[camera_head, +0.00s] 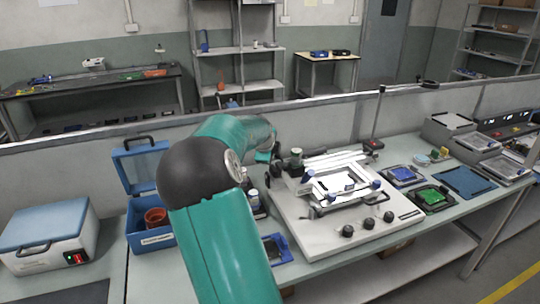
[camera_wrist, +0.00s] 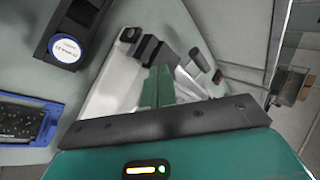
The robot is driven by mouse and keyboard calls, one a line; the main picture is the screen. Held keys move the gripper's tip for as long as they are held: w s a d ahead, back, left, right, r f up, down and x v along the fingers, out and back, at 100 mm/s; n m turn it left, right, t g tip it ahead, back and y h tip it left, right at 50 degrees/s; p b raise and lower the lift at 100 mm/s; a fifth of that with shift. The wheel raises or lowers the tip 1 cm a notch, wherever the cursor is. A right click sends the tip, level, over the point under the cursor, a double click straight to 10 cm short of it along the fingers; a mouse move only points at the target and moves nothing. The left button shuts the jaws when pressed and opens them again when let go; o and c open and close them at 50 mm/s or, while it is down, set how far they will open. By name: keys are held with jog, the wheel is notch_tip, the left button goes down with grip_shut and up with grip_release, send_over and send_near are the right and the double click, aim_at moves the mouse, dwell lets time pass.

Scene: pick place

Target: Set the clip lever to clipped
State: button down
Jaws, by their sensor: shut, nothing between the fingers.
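A white bench machine (camera_head: 290,208) with a bright framed plate (camera_head: 340,185), metal rails and several black knobs stands on the bench. Small dark and blue levers sit around its frame; I cannot tell which is the clip lever or how it is set. My teal arm reaches over the machine's left back side. My gripper is mostly hidden behind the arm in the head view. In the wrist view my gripper (camera_wrist: 157,88) is shut and empty, over the pale machine body, with a dark lever-like part (camera_wrist: 198,60) just beyond it to the right. Contact cannot be told.
A blue open case (camera_head: 150,218) with a reddish cup stands left of the machine, and a blue-lidded box (camera_head: 48,238) further left. Green and blue trays (camera_head: 430,197) lie to the right. A low partition runs behind the bench. A round labelled container (camera_wrist: 67,50) is near my wrist.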

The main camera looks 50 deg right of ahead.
jog(key=shift+s, duration=0.2)
jog(key=shift+s+d, duration=0.2)
jog(key=shift+s, duration=0.4)
